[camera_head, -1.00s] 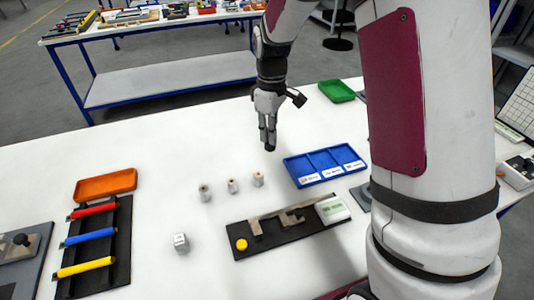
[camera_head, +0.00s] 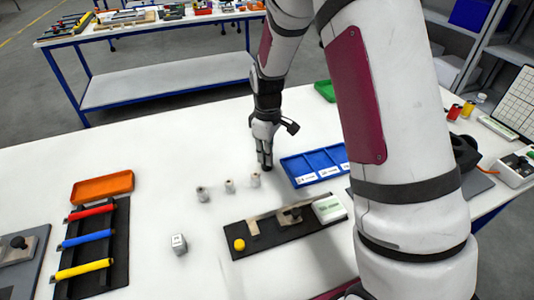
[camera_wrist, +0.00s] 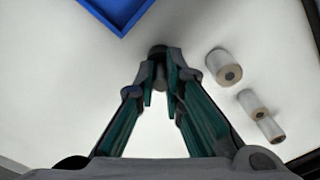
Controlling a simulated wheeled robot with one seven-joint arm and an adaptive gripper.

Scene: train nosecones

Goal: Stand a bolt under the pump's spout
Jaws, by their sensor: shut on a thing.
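My gripper (camera_head: 265,166) points down over the white table, between the blue tray and three small pale cylinders. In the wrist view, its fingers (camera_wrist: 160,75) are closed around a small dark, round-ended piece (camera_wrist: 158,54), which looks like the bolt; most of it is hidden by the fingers. I cannot tell whether it touches the table. A black device (camera_head: 465,152), possibly the pump, stands on a grey pad at the right, partly hidden behind my arm. I cannot make out a spout.
The blue tray (camera_head: 306,168) is close right. A black plate with metal parts (camera_head: 270,230) lies in front. An orange tray (camera_head: 103,187) and coloured bars lie left. My arm hides part of the right side.

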